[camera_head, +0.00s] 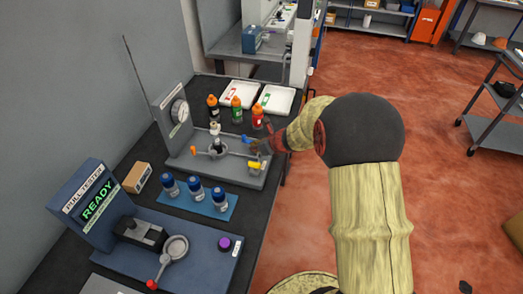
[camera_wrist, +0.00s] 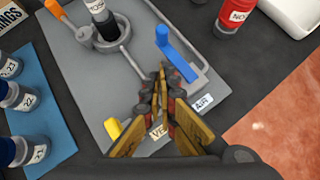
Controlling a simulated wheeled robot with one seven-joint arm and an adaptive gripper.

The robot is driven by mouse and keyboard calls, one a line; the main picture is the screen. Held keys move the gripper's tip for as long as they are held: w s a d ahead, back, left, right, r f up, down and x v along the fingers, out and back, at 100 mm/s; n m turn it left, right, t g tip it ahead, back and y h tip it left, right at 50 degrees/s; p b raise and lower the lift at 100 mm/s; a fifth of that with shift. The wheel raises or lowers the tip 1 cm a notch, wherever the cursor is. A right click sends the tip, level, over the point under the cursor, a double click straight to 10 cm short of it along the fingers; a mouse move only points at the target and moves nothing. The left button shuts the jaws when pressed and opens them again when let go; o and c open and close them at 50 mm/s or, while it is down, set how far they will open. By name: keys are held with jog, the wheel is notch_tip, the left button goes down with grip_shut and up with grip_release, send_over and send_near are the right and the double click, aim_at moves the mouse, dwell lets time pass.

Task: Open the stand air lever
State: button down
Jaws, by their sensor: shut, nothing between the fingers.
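The stand (camera_head: 185,160) is a grey base with an upright gauge panel on the table. A blue lever (camera_wrist: 177,55) stands on its right part; it also shows in the head view (camera_head: 247,139). An "AIR" label (camera_wrist: 203,102) lies near the blue lever's lower end. My gripper (camera_wrist: 160,72) is shut and empty, pointing down over the stand, its tips close beside the blue lever. I cannot tell whether they touch. In the head view my gripper (camera_head: 262,146) partly hides this part of the stand.
A yellow lever (camera_wrist: 113,128) and an orange lever (camera_head: 193,150) are on the stand. A dark bottle (camera_wrist: 101,22) stands in a ring holder. Blue-capped jars (camera_head: 195,189) and a pull tester (camera_head: 90,205) are in front.

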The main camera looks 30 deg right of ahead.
jog(key=shift+w+a+r, duration=0.1)
jog(key=shift+w+a, duration=0.05)
jog(key=shift+w, duration=0.6)
jog(key=shift+w+a+r, duration=0.1)
jog(key=shift+w, duration=0.6)
jog(key=shift+w+m+h+b, duration=0.3)
jog(key=shift+m+h+b, duration=0.15)
jog(key=shift+m+h, duration=0.3)
